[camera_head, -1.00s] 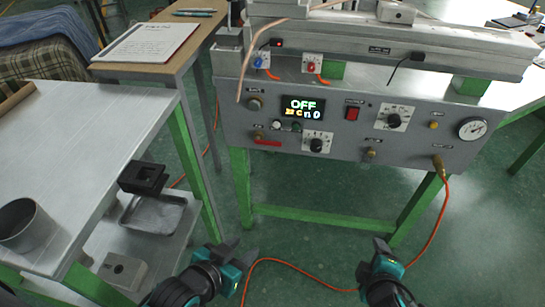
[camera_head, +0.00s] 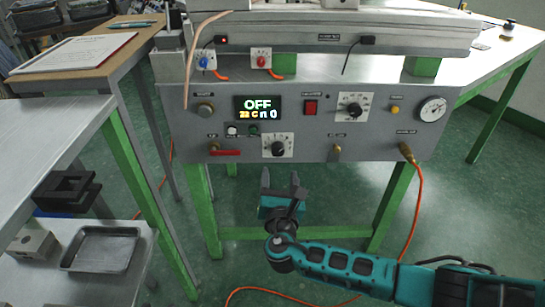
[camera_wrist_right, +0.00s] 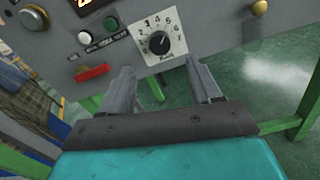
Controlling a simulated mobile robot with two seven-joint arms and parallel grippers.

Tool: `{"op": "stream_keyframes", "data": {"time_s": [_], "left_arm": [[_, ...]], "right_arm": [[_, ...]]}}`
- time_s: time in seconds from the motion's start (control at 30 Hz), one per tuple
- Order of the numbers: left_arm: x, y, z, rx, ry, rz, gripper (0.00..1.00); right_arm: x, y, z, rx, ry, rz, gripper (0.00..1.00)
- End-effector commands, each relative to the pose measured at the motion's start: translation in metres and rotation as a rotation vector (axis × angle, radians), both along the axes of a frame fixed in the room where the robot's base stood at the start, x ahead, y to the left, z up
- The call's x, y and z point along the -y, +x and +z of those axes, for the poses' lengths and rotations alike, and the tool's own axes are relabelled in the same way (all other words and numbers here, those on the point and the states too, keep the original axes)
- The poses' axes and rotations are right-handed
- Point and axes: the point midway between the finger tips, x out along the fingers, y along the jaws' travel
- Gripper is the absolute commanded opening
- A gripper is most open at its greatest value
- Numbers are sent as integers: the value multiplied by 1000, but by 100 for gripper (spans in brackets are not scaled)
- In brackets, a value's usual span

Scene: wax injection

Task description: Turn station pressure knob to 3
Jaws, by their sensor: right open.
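The grey station panel (camera_head: 230,125) carries two black dial knobs on white scale plates. The lower knob (camera_head: 278,148) is at bottom centre; the upper knob (camera_head: 354,106) is further right. Their labels are too small to read. My right gripper (camera_head: 280,178) is open and empty, below and apart from the lower knob, with its fingers pointing towards the panel. In the right wrist view the lower knob (camera_wrist_right: 158,42) lies just beyond and between the open fingers (camera_wrist_right: 163,78). My left gripper is out of view.
A display (camera_head: 259,108) reads OFF. A red lever (camera_head: 225,153) is left of the lower knob, a brass fitting (camera_head: 336,152) right of it. A round gauge (camera_head: 433,109) and an orange hose (camera_head: 418,200) are at the right. A side table (camera_head: 50,125) stands left.

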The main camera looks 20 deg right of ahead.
Motion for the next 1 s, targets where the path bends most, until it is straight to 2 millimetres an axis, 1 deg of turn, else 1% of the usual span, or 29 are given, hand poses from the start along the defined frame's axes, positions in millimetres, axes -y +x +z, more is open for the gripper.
{"op": "stream_keyframes", "data": {"time_s": [0.03, 0.2, 0.3, 0.4, 0.5, 0.6, 0.9, 1.0], "left_arm": [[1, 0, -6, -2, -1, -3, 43], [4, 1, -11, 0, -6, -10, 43], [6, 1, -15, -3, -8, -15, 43], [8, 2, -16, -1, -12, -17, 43], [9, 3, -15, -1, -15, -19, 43], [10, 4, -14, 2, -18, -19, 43], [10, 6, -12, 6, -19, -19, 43], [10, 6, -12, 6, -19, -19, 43]], "right_arm": [[3, 12, -2, 3, 0, -2, 63], [12, 47, -3, 2, 2, -1, 63], [17, 65, -3, 2, 1, -1, 63], [21, 79, -3, 1, 3, -1, 63], [23, 88, -2, 0, 4, 0, 63], [24, 93, -2, -2, 6, 0, 63], [25, 94, -1, -2, 6, 1, 63], [25, 94, -1, -2, 6, 1, 54]]}}
